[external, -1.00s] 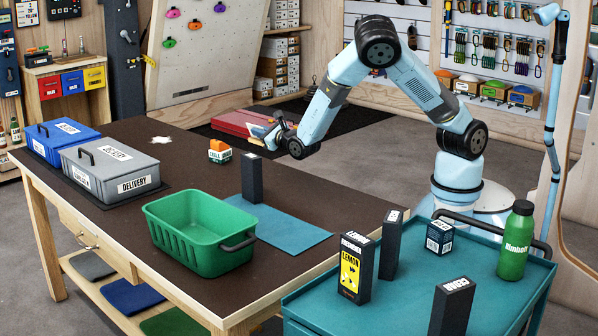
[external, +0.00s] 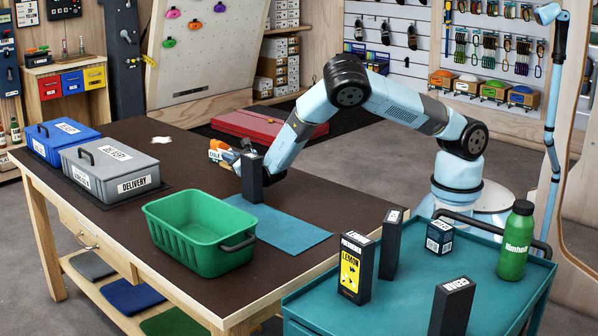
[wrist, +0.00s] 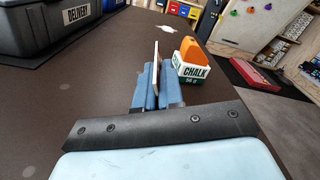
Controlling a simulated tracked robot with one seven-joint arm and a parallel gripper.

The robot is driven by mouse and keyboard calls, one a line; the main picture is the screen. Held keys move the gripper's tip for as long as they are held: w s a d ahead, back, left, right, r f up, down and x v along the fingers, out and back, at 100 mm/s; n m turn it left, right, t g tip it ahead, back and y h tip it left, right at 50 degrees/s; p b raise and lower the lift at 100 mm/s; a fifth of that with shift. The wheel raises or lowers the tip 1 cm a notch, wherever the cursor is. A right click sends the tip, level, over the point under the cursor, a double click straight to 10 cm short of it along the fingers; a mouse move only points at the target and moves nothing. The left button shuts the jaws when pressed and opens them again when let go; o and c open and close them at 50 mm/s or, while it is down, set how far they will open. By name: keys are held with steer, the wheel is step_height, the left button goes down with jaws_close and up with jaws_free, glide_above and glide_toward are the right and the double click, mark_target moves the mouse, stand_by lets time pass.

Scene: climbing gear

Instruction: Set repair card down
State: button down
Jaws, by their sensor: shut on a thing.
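My gripper (wrist: 153,88) has its blue fingers shut on a thin pale card (wrist: 155,53), which stands on edge between them in the wrist view. I take it to be the repair card; its face is seen nearly edge-on. I cannot tell whether the card touches the table. An orange and white chalk box (wrist: 193,65) stands just right of the card in the wrist view, and it also shows in the external view (external: 217,152).
A green basket (external: 190,245) is nearer the camera. Grey (external: 115,178) and blue (external: 62,135) lidded bins sit at the left. Tabletop between bins and chalk box is clear.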

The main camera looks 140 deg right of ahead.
steer(key=shift+f, duration=1.15)
steer(key=shift+f, duration=0.1)
steer(key=c, duration=1.3)
jaws_free()
steer(key=a, duration=1.2)
